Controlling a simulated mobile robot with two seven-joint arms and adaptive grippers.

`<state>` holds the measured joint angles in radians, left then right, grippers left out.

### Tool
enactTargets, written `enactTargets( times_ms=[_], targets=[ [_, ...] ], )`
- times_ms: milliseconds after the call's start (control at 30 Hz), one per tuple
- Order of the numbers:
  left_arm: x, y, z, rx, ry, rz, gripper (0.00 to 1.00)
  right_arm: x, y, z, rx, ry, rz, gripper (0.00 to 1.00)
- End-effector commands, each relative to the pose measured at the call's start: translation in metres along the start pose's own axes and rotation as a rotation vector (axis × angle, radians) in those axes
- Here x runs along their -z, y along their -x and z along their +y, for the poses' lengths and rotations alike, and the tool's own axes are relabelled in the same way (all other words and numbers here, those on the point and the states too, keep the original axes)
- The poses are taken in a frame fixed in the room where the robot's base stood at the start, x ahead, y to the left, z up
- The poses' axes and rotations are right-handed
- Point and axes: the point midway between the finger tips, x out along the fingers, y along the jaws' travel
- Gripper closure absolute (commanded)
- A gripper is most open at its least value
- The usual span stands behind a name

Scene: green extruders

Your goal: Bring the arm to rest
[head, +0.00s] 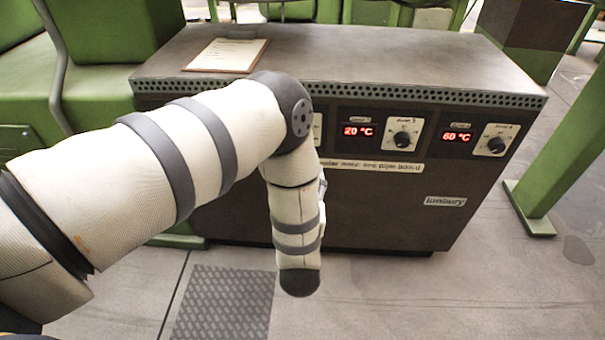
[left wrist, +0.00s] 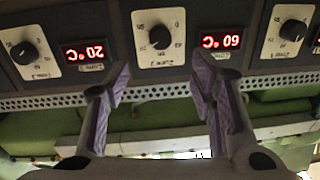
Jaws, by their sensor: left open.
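My left arm comes in from the left in the head view, bends at the elbow and hangs down before the oven front. It hides its own gripper there. In the left wrist view, which is upside down, my left gripper (left wrist: 160,82) is open with two purple-padded fingers apart and nothing between them. Beyond the fingertips is a dial with a black knob (left wrist: 160,37) on a pale plate. Whether the fingers touch the panel I cannot tell. My right gripper is not in view.
The dark control cabinet (head: 395,210) has red displays reading 20 °C (head: 358,131) and 60 °C (head: 458,137), each beside a dial. A clipboard (head: 228,54) lies on top. A green post (head: 560,150) stands right. Floor in front is open, with a ribbed plate (head: 222,305).

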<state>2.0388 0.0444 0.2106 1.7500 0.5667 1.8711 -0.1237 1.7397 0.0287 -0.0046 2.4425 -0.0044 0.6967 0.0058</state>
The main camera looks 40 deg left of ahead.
Motion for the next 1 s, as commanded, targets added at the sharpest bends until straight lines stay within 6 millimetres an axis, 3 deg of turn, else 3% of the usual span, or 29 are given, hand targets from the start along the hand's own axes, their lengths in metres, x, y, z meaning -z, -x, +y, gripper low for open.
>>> enactTargets(
  times_ms=[333, 433, 467, 533, 600, 667, 700, 800, 900, 1000],
  targets=[
    [-0.001, 0.000, 0.000, -0.003, -0.002, -0.007, 0.49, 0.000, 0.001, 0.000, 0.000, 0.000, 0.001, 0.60],
    [-0.019, 0.018, -0.002, -0.073, -0.030, -0.147, 0.49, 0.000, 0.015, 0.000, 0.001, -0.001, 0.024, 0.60],
    [-0.030, 0.031, -0.004, -0.113, -0.048, -0.231, 0.49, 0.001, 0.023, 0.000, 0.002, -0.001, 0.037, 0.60],
    [-0.058, 0.076, -0.016, -0.215, -0.104, -0.482, 0.49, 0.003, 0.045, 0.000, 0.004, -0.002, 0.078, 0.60],
    [-0.078, 0.137, -0.038, -0.304, -0.168, -0.746, 0.49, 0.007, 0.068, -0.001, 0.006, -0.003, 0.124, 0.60],
    [-0.086, 0.190, -0.062, -0.358, -0.222, -0.954, 0.49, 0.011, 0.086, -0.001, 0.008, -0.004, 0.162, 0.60],
    [-0.085, 0.224, -0.079, -0.387, -0.258, -1.082, 0.49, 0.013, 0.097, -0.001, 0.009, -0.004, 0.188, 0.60],
    [-0.071, 0.301, -0.123, -0.432, -0.340, -1.355, 0.49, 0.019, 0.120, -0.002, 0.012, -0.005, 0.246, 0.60],
    [-0.051, 0.356, -0.157, -0.453, -0.402, -1.550, 0.49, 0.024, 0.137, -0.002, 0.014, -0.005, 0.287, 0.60],
    [-0.037, 0.387, -0.178, -0.460, -0.440, -1.663, 0.49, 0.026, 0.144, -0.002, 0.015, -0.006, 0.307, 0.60]
  ],
)
